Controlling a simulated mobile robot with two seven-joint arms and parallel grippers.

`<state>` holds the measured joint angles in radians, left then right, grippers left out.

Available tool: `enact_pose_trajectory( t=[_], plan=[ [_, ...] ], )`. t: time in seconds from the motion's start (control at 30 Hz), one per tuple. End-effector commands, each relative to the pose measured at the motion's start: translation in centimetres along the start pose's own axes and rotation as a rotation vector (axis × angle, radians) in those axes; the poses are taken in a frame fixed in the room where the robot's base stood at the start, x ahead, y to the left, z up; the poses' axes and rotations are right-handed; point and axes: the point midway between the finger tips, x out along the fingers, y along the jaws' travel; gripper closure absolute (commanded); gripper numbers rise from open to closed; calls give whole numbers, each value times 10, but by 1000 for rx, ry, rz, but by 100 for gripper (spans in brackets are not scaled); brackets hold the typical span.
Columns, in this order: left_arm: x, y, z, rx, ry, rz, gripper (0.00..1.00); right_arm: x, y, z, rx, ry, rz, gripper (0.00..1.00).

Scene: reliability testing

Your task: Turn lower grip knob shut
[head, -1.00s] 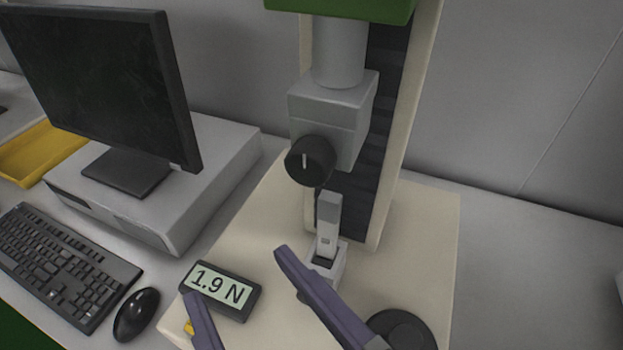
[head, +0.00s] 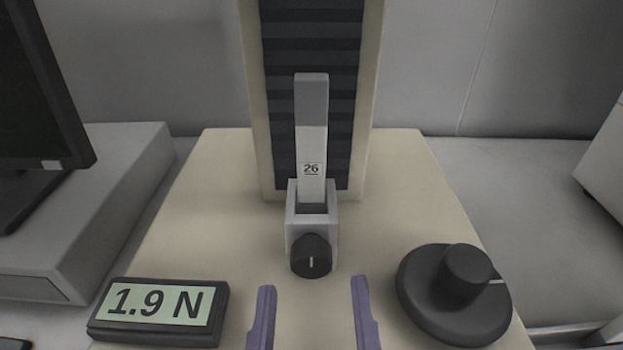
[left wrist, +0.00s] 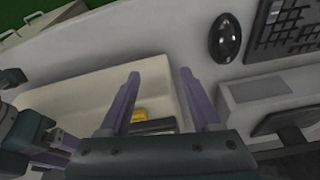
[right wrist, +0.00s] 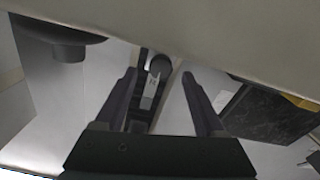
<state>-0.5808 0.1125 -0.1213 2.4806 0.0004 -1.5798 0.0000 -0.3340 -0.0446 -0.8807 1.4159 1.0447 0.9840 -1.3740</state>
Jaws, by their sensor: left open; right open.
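The lower grip (head: 294,228) is a small grey block at the foot of the column in the head view. Its round black knob (head: 311,256) faces me, with a white mark standing upright. A grey strip labelled 26 (head: 311,130) stands upright in the grip. My right gripper (head: 313,285) is open and empty in front of the knob, one purple finger to each side, apart from it. The knob also shows between the fingers in the right wrist view (right wrist: 159,65). My left gripper (left wrist: 159,74) is open and empty in the left wrist view, away from the grip.
A display (head: 157,312) reading 1.9 N lies left on the cream base (head: 215,200). A black dial with a raised handle (head: 455,295) sits at right, near my right gripper. The column (head: 370,90) rises behind the grip. A monitor (head: 40,100) stands at left.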

Motion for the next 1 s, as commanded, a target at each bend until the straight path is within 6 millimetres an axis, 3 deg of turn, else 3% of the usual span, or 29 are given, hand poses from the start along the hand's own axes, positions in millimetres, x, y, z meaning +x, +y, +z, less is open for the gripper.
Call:
enact_pose_trajectory(
  t=[0.2, 0.57, 1.0],
  plan=[
    [2, 0, 0, 0, 0, -1, 36, 29, 0, 0, 0, 1, 0, 28],
    [2, -2, 1, 6, -1, -7, 36, 34, 0, 0, 1, 0, -1, 29],
    [2, -3, 1, 9, -1, -10, 36, 34, 0, 0, 1, 0, -1, 79]
  ],
)
